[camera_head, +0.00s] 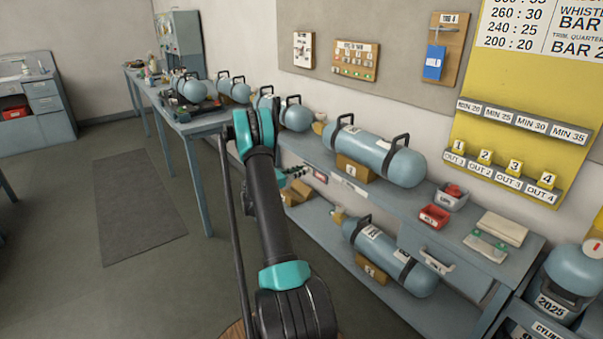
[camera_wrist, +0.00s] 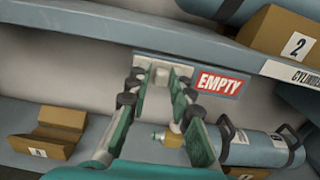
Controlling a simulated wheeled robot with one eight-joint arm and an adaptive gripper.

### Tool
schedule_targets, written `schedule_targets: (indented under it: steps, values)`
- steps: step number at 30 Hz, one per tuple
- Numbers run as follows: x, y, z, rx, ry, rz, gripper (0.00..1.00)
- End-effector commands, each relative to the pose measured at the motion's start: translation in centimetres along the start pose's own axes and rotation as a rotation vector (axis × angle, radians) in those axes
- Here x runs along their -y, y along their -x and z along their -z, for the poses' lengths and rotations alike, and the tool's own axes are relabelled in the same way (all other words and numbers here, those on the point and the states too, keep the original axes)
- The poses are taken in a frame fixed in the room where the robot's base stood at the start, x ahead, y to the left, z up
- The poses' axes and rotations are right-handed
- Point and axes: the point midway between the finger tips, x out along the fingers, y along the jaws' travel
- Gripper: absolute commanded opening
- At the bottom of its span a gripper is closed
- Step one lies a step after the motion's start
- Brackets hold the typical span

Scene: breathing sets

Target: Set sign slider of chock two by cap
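The sign with a red EMPTY field (camera_wrist: 220,84) hangs under the upper shelf edge in the wrist view. A small red plate in the head view (camera_head: 320,176) looks like the same sign. Chock two (camera_wrist: 285,38), a tan block marked 2, stands above it to the right, under a blue cylinder. My arm partly hides the gripper in the head view.
The lower shelf holds a blue cylinder with handles (camera_wrist: 262,148) and, at left, an empty tan chock (camera_wrist: 50,140). The upper shelf edge (camera_wrist: 190,38) runs just above my fingers. Open floor lies at left.

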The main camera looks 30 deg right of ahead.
Motion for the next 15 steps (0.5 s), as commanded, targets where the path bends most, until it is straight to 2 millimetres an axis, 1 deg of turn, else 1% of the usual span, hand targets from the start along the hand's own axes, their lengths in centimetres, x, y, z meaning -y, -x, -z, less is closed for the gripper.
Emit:
schedule_targets:
  steps: [1,3,4,12,15]
  values:
    - [-0.2,0.13,0.0,0.0,0.0,-0.004,0.26]
    - [-0.15,0.11,0.0,0.0,0.0,-0.003,0.34]
    - [-0.12,0.1,0.0,0.0,0.0,-0.002,0.36]
    - [0.01,0.08,-0.01,0.0,0.0,0.0,0.36]
    - [0.0,0.56,-0.01,0.001,0.0,0.0,0.36]
